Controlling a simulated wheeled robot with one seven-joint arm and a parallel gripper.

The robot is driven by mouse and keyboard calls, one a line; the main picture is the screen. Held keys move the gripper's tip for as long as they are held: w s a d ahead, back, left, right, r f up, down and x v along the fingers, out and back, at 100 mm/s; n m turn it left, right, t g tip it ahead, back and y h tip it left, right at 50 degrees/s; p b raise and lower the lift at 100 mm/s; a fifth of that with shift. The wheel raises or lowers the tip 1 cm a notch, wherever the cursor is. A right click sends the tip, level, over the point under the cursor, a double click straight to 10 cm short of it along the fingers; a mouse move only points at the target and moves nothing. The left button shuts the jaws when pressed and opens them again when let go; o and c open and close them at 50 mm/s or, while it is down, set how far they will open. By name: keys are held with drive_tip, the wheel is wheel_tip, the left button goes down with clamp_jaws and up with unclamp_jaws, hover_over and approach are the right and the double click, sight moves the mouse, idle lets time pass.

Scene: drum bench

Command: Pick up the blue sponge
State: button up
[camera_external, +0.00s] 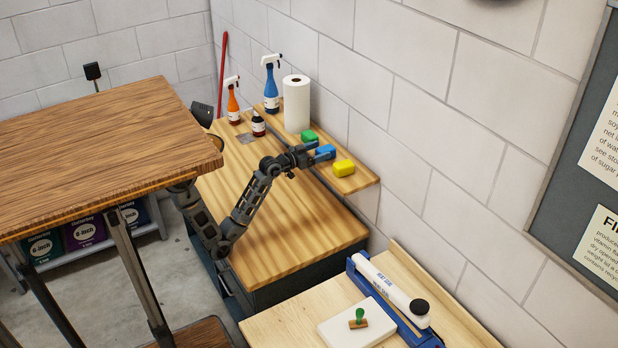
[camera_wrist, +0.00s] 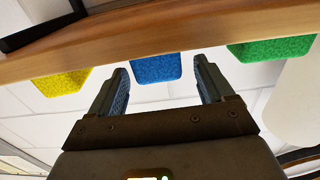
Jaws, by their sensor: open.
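The blue sponge (camera_external: 325,152) lies on the narrow raised wooden shelf along the wall, between a green sponge (camera_external: 309,136) and a yellow sponge (camera_external: 344,167). My gripper (camera_external: 312,150) is at the shelf, close to the blue sponge, partly covering it in the external view. In the wrist view my gripper (camera_wrist: 160,85) is open, with one finger on each side of the blue sponge (camera_wrist: 157,68). The sponge shows between the fingertips and just beyond them. I cannot tell whether either finger touches it.
The yellow sponge (camera_wrist: 62,82) and green sponge (camera_wrist: 272,49) flank my fingers with gaps. The shelf edge (camera_wrist: 120,55) runs close to the fingertips. A paper towel roll (camera_external: 296,104), a blue spray bottle (camera_external: 271,88), an orange one (camera_external: 233,104) and a dark bottle (camera_external: 258,125) stand beyond.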

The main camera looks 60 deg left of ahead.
drive_tip(key=shift+w, duration=1)
drive_tip(key=c, duration=1)
